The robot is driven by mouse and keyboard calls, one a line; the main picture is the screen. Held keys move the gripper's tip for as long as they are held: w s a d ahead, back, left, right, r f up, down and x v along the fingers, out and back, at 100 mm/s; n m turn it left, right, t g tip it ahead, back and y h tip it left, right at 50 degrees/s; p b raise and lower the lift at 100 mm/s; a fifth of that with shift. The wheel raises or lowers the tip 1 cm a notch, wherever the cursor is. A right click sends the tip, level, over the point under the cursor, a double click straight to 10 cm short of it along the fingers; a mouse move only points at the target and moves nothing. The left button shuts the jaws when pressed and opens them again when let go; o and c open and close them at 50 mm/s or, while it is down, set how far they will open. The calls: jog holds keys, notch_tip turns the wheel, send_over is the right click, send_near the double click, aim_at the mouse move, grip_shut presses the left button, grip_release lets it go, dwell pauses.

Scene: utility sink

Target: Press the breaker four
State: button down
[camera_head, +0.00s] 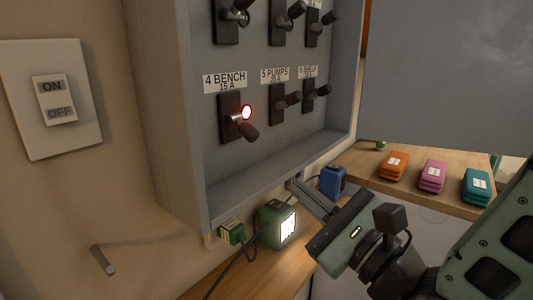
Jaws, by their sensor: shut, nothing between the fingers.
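Breaker four (231,118) is in the lower row of a grey breaker box, under a label reading "4 BENCH 15 A". Its dark lever points down to the right, and a red light glows beside it. My gripper (293,184) is below the box's lower edge, to the right of and lower than breaker four and apart from it. Its fingers are shut and empty, pointing up to the left.
The box's door (450,75) is open at right. Below are a green lit device (277,221), a blue object (333,182) and a shelf with coloured stacks (395,166). An ON/OFF switch (54,99) is left.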

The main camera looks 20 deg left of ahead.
aim_at(245, 128)
jog(key=shift+a, duration=0.1)
jog(key=p+x, duration=0.1)
jog(key=x, duration=0.9)
jog(key=shift+p, duration=0.3)
jog(key=shift+s+d+r+p, duration=0.25)
jog(key=shift+s+r+p, duration=0.1)
jog(key=shift+s+r, duration=0.7)
jog(key=shift+s+d+r, duration=0.15)
jog(key=shift+s+r, duration=0.15)
jog(key=shift+s, duration=0.05)
jog(key=shift+r, duration=0.1)
